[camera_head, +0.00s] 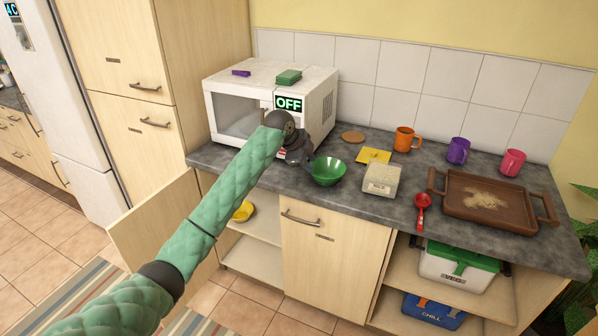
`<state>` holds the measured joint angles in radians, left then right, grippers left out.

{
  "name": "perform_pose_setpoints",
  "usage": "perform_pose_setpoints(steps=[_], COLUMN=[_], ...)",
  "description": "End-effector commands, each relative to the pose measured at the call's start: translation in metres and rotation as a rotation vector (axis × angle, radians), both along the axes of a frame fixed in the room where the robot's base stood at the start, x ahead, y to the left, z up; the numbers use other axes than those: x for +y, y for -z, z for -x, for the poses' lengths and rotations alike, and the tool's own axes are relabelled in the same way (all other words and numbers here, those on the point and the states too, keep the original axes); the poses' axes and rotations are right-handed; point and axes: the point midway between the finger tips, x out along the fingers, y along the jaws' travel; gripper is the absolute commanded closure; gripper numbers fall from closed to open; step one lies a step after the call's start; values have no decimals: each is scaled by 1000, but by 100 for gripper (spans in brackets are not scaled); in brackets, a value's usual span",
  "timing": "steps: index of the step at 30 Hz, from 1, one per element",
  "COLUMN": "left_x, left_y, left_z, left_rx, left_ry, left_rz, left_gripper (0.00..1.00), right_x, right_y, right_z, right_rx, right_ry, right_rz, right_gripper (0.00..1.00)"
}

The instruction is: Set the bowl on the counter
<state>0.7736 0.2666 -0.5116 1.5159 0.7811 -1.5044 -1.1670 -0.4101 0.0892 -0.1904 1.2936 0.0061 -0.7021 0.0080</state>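A green bowl (327,171) stands upright at the front edge of the dark grey counter (400,195), right of the microwave. My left arm, in a green quilted sleeve, reaches in from the lower left. My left gripper (309,163) is dark and points down at the left rim of the green bowl. It is too small and dark to tell whether its fingers are apart or touch the rim. A second, yellow bowl (243,211) sits on a shelf of the open cabinet below. My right gripper is out of view.
A white microwave (237,110) reading OFF stands behind my gripper, with sponges on top. A white tub (381,180), red ladle (422,210), several mugs and a brown tray (488,203) fill the counter rightward. The cabinet door (155,225) stands open.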

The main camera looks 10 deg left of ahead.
Motion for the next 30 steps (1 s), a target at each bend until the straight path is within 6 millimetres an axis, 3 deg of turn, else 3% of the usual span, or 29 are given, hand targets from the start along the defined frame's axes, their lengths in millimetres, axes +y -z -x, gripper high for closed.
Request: perform_pose_setpoints(steps=[7,11,21,30], left_x=[1,-3,-21,-21], left_y=[-1,10,90,146], left_z=[1,8,69,136], left_rx=[0,1,-1,-3], left_ry=[-1,-24,-252,-487], left_rz=[0,19,185,359], left_gripper=[70,70,70,70], right_x=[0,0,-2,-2], right_y=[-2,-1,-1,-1], right_z=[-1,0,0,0], right_rx=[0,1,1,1], right_ry=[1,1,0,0], right_rz=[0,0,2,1], right_gripper=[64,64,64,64])
